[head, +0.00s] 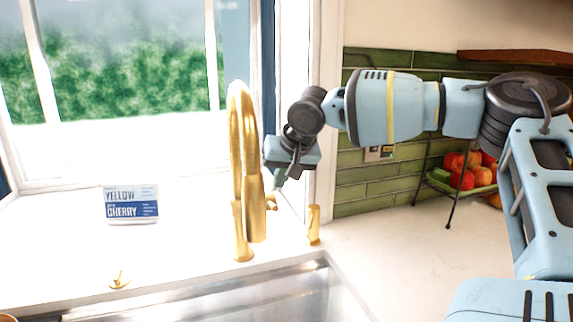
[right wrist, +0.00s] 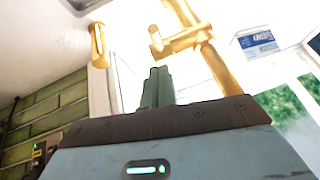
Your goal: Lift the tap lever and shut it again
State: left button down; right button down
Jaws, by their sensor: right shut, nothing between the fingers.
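The gold tap (head: 240,170) stands behind the sink, with a tall arched neck and a hanging spout. Its small lever (head: 271,202) shows just right of the tap's body, low down, partly behind the spout. In the right wrist view the lever (right wrist: 157,45) sticks out sideways from the tap (right wrist: 222,68). My right gripper (head: 279,180) is just right of the spout and above the lever. In the right wrist view its green fingers (right wrist: 158,86) are together and empty, close to the lever's end; I cannot tell whether they touch it. My left gripper is not in view.
A gold dispenser (head: 313,225) stands right of the tap. A blue and white card (head: 131,203) is on the sill at left. The sink (head: 230,297) lies in front. A fruit stand (head: 462,185) is at right on the otherwise clear counter (head: 400,255).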

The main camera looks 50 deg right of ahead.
aim_at(269, 203)
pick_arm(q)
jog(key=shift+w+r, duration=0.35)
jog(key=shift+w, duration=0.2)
pick_arm(e)
jog(key=f, duration=0.2)
jog(key=a+f, duration=0.1)
jog(key=shift+s+a+f, duration=0.1)
jog(key=shift+s+f, duration=0.1)
jog(key=shift+s, duration=0.15)
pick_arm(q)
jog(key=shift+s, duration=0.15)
